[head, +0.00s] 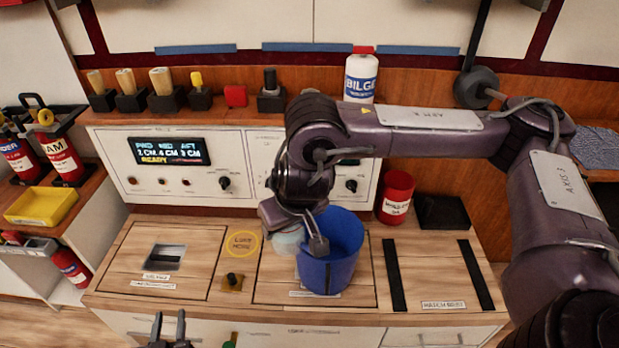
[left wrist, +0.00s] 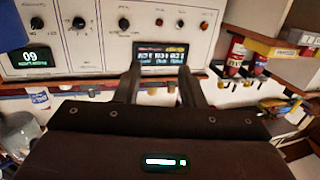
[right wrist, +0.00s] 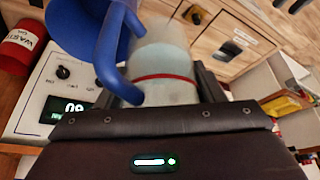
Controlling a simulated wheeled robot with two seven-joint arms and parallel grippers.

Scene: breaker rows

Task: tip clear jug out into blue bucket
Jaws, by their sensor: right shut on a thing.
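The blue bucket (head: 345,262) stands on the worktop in the head view, right of the round yellow label. The clear jug (head: 286,243) shows as a pale patch left of the bucket, mostly hidden by my right gripper (head: 309,240). In the right wrist view the jug (right wrist: 165,62), pale with a red band, lies between my right fingers, which are shut on it. The bucket (right wrist: 72,28) is close beside it. I cannot tell whether they touch, or the jug's tilt. My left gripper (head: 169,327) is open and empty at the front edge.
A control panel (head: 225,160) stands behind the worktop. A red can (head: 397,195) and a black tray (head: 441,212) are right of the bucket. A small knob (head: 233,281) stands at front left. A white bilge bottle (head: 361,80) is on the shelf. The right worktop is clear between black strips.

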